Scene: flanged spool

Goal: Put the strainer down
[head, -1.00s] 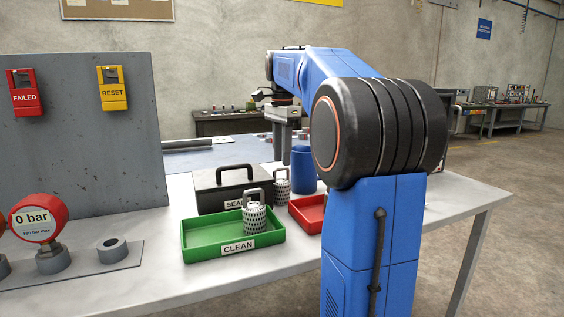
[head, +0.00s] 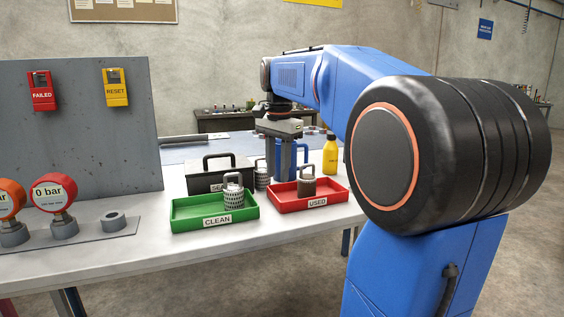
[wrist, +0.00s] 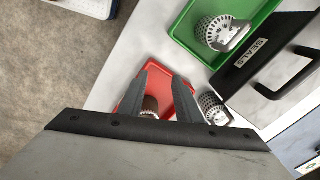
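A strainer with a brownish body (head: 306,187) stands upright in the red USED tray (head: 290,208). A grey perforated strainer (head: 233,199) stands in the green CLEAN tray (head: 187,219). Another grey strainer (head: 262,179) stands on the table beside the SEALS box, partly hidden. My gripper (head: 284,178) points down by the back of the red tray, left of the brownish strainer. In the wrist view its fingers (wrist: 165,74) are apart with nothing clamped between them. The brownish strainer (wrist: 150,104) shows below them, partly covered by the left finger.
The dark SEALS box (head: 205,181) with a handle stands behind the green tray. A yellow bottle (head: 330,156) and a blue container (head: 302,156), partly behind my gripper, stand at the back. Gauges (head: 53,195) and a grey panel (head: 80,130) are at left. The table front is clear.

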